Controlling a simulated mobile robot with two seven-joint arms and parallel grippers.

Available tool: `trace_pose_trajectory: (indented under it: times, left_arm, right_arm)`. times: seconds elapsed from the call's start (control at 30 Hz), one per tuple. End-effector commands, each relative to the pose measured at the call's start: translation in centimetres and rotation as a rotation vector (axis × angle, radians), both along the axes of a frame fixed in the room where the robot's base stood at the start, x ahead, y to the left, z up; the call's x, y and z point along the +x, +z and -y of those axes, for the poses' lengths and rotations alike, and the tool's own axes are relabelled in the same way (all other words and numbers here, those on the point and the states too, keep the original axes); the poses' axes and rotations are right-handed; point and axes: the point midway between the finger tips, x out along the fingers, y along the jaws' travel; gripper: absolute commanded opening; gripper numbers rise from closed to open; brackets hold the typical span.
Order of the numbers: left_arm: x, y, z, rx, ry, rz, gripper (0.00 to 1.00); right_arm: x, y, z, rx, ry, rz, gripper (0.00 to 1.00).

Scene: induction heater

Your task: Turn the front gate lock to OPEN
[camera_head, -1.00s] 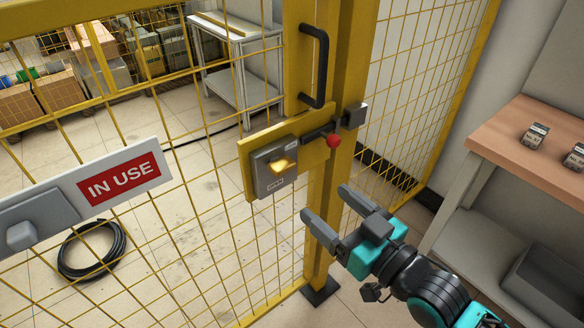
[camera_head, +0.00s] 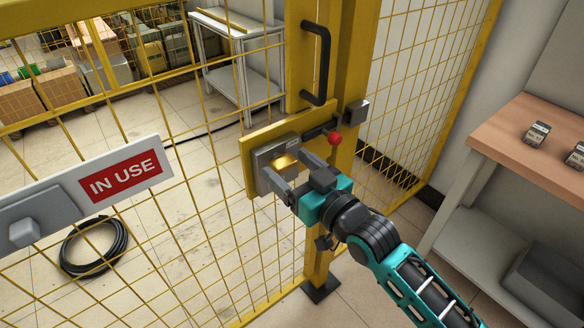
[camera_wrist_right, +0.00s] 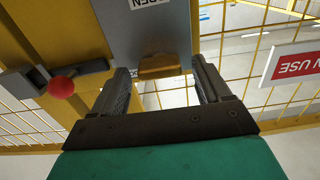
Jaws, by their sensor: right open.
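The front gate lock (camera_head: 265,157) is a grey box on a yellow plate of the gate, with a yellow knob (camera_head: 284,161) on its face. My right gripper (camera_head: 284,172) is open in front of the lock, its fingers covering part of the box. In the right wrist view the lock box (camera_wrist_right: 150,32) fills the top middle, and the knob (camera_wrist_right: 160,66) lies between the open fingers (camera_wrist_right: 168,88). I cannot tell whether the fingers touch it. A label reading partly "PEN" shows upside down on the box. My left gripper is not in view.
A bolt with a red ball (camera_head: 335,138) sits right of the lock, below a black gate handle (camera_head: 318,62). An "IN USE" sign (camera_head: 123,182) hangs on the mesh at left. A wooden-topped bench (camera_head: 510,135) stands at right.

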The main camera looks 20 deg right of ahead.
Motion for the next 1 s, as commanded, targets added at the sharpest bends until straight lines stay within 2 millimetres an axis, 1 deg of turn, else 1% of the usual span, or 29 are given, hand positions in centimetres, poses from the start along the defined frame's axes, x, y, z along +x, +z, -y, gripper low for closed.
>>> trace_pose_trajectory:
  times: [0.13,0.9,0.93,1.0]
  left_arm:
    - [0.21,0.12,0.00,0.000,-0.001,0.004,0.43]
    - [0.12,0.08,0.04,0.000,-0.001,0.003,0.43]
    - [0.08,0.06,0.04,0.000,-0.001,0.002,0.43]
    - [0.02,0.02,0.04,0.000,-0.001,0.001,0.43]
  right_arm:
    - [-0.01,0.00,-0.01,0.000,0.000,0.000,0.76]
    - [-0.04,0.00,0.00,0.000,0.000,0.000,0.02]
    - [-0.04,0.00,0.00,0.000,0.000,0.000,0.00]
    - [-0.04,0.00,0.00,0.000,0.000,0.000,0.00]
